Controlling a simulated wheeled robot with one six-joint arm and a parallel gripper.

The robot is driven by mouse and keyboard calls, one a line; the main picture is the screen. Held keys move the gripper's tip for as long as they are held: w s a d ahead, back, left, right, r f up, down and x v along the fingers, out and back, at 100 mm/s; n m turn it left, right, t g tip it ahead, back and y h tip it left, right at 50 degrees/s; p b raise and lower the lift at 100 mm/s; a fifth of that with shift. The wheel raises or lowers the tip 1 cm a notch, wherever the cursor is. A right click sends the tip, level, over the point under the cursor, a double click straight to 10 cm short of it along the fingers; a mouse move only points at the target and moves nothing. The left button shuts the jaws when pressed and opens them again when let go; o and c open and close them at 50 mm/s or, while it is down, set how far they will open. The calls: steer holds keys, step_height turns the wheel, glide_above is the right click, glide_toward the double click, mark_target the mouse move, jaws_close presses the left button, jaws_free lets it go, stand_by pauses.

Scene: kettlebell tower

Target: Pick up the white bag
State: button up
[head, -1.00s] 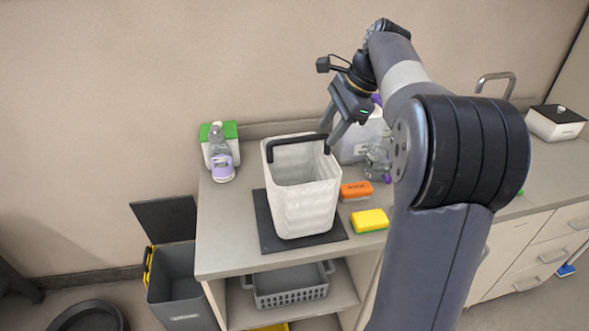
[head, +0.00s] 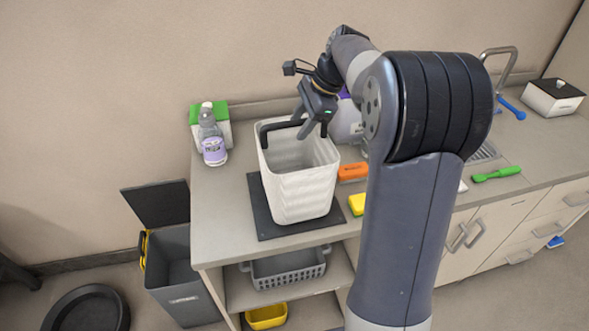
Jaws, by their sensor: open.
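The white bag (head: 299,185) is an open-topped, box-shaped bag with a dark handle (head: 283,125) across its upper rim. It stands upright on a dark mat (head: 258,212) on the counter. My gripper (head: 312,130) is above the bag's back right rim, with its fingers pointing down. It is open. The fingers are close to the handle's right end; whether they touch it or straddle it I cannot tell. Part of the handle's right end is hidden behind the gripper.
An orange block (head: 352,172) and a yellow sponge (head: 357,204) lie right of the bag. A purple-labelled bottle (head: 213,146) stands behind left. My arm hides part of the counter (head: 222,225). A grey basket (head: 288,268) is on the shelf below. An open bin (head: 180,280) stands left.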

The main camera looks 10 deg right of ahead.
steer(key=shift+x, duration=1.05)
jaws_close()
